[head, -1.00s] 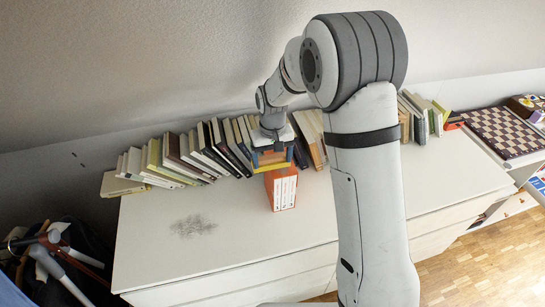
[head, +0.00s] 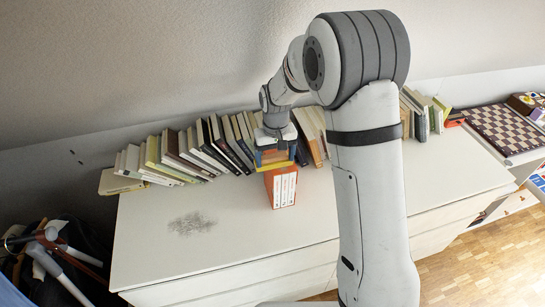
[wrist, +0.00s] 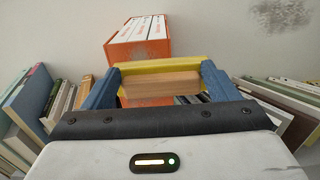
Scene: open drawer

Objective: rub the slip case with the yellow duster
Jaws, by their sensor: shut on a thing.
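The slip case (head: 281,188) is an orange box with white book spines facing front, upright on the white dresser top. In the wrist view the slip case (wrist: 143,51) is at the top, with grey specks on its orange face. My gripper (head: 275,159) is shut on the yellow duster (head: 274,167), a wooden block with a yellow pad. In the wrist view the duster (wrist: 160,67) sits between the blue fingers of my gripper (wrist: 160,76). The pad is right at the slip case's back upper edge; I cannot tell whether they touch.
A row of leaning books (head: 185,150) stands along the wall, behind and beside my gripper. A grey smudge (head: 192,223) marks the dresser top (head: 235,240), whose front left is clear. A chessboard (head: 500,130) lies at the far right.

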